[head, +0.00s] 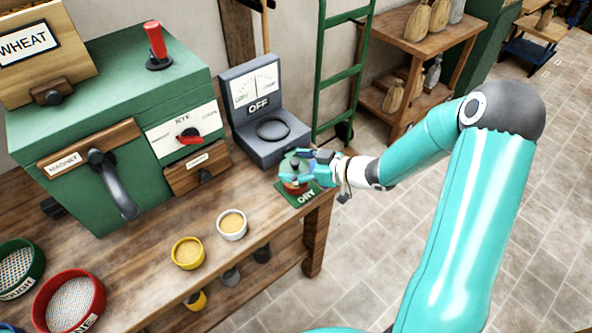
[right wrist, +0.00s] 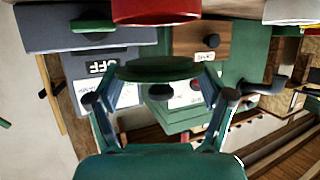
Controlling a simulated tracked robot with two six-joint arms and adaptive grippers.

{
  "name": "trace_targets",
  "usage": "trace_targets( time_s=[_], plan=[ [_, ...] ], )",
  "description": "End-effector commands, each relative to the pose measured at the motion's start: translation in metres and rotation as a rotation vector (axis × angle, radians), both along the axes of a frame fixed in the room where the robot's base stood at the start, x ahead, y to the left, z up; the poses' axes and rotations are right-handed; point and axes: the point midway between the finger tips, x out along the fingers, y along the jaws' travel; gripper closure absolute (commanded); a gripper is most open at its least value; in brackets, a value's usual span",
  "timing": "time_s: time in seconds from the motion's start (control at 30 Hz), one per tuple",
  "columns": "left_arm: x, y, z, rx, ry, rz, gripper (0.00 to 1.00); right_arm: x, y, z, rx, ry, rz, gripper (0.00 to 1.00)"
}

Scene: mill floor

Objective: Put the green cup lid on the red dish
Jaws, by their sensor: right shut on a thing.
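The green cup lid (right wrist: 158,71) is between the fingers of my right gripper (right wrist: 160,72), its dark knob pointing away from the red dish. The red dish (right wrist: 156,10) shows at the top edge of the right wrist view, which is upside down. A gap shows between lid and dish there. In the head view, my right gripper (head: 297,168) is directly over the red dish (head: 294,188), which stands on a green card marked DRY (head: 307,198) at the bench corner. The gripper hides much of the lid and dish. My left gripper is out of view.
A grey meter marked OFF (head: 262,115) stands just behind the card. The green mill machine (head: 110,110) is at left. A white cup (head: 232,224) and a yellow cup (head: 187,253) stand near the bench's front edge. The bench ends right beside the card.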

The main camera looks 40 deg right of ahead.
Motion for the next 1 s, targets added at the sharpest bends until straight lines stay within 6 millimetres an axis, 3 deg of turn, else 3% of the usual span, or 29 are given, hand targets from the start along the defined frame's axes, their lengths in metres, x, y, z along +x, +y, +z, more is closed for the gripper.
trace_targets(
  time_s=[0.13,0.87,0.9,1.0],
  plan=[
    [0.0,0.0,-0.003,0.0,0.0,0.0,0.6,0.0,0.0,-0.018,0.001,0.002,-0.001,0.54],
    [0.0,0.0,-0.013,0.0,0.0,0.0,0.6,0.001,0.001,-0.032,0.0,0.0,0.001,0.54],
    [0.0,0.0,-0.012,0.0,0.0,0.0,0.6,0.0,0.001,-0.031,0.0,0.0,0.001,0.15],
    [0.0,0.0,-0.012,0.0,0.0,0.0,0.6,0.0,0.001,-0.031,0.0,0.0,0.001,0.0]
  ],
)
